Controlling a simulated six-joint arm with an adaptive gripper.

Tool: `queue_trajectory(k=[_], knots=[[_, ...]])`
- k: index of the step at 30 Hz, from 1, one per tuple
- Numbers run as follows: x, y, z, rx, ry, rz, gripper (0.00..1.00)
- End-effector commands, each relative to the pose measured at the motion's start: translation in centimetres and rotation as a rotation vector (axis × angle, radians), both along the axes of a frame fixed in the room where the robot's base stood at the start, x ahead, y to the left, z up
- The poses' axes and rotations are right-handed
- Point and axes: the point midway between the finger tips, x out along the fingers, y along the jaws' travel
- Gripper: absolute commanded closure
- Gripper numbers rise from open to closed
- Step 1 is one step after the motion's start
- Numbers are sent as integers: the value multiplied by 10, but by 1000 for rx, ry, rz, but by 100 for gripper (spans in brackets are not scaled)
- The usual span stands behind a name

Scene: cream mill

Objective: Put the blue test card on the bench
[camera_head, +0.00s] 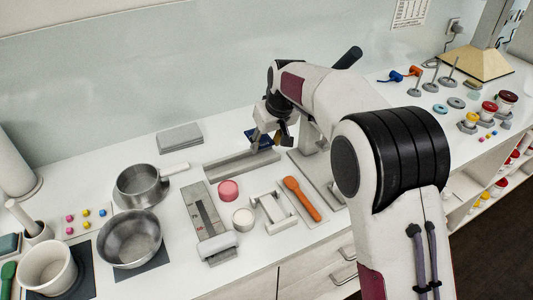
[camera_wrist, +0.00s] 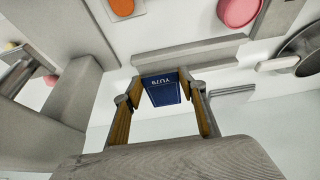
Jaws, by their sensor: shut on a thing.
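The blue test card (camera_wrist: 165,92) with pale lettering shows between the two fingertips of my gripper (camera_wrist: 162,84) in the wrist view. The fingers are closed on its sides. In the head view my gripper (camera_head: 274,136) points down at the back of the white bench (camera_head: 170,205), over the right end of a long grey rack (camera_head: 232,165). A dark blue bit of the card (camera_head: 262,141) shows there, partly hidden by the gripper. I cannot tell whether the card's lower edge touches the rack.
A grey slab stack (camera_head: 180,137) lies behind left. Steel pans (camera_head: 130,238), a pink disc (camera_head: 228,190), a white disc (camera_head: 243,219), a grey frame (camera_head: 273,212) and an orange spoon (camera_head: 302,198) stand in front. Bare bench shows between the slabs and the rack.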

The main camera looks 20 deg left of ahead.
Motion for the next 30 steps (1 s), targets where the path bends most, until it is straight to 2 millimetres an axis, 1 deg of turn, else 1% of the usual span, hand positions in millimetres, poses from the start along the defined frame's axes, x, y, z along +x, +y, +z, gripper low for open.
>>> queue_trajectory(k=[5, 12, 15, 30], knots=[[0, 0, -10, -1, 1, 0, 80], [0, 0, -37, -1, 2, -1, 80], [0, 0, -44, 0, 1, -1, 80], [0, 0, -48, 0, 0, 0, 80]])
